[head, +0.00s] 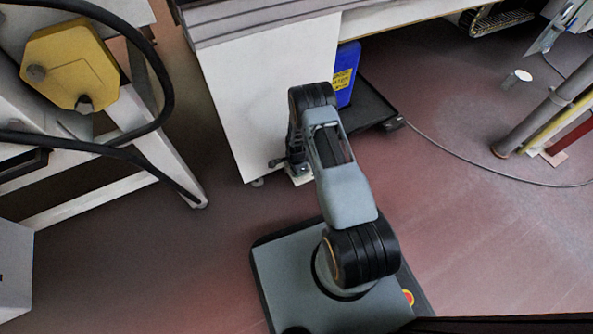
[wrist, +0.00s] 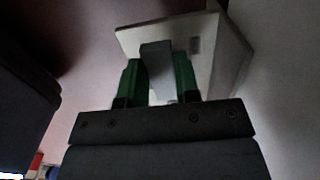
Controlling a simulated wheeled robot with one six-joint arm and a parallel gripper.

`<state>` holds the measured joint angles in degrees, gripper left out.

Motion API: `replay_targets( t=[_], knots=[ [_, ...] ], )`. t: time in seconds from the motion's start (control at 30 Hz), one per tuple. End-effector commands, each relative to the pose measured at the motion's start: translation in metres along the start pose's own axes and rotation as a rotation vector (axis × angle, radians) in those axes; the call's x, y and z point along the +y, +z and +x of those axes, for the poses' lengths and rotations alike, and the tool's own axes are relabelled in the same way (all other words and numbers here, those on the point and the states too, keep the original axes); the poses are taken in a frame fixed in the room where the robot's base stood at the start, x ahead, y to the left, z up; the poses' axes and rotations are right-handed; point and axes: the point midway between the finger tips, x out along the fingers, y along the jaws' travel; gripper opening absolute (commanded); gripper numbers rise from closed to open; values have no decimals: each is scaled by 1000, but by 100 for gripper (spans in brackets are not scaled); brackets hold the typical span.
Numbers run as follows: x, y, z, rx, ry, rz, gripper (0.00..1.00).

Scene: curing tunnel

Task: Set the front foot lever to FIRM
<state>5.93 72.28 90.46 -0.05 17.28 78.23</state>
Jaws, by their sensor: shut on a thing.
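In the wrist view my gripper (wrist: 157,82) has its two green fingers closed on a grey bar, which I take to be the front foot lever (wrist: 156,56). The bar stands in front of a pale plate or box (wrist: 215,50) with a small dark rectangle on its face. No FIRM marking is readable, so the lever's setting cannot be told. In the head view my arm reaches down to the foot of the white cabinet (head: 245,100), near the floor. The wrist there hides the fingers and most of the lever; a pale base (head: 299,177) shows beneath.
A blue container (head: 346,72) with a yellow label stands in a black tray (head: 372,108) right of my arm. A cable (head: 450,151) crosses the floor. A white frame with a yellow box (head: 70,66) and black hoses stands left. The floor at right is mostly open.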

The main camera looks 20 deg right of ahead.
Motion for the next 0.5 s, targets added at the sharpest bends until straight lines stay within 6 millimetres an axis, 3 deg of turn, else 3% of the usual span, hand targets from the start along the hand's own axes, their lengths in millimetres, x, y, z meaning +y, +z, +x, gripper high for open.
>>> replay_targets(
  t=[0.33,0.37,0.5],
  knots=[
    [0,0,0,0,-1,8,6],
    [0,0,0,0,-1,8,31],
    [0,0,0,0,-1,6,44]
  ],
)
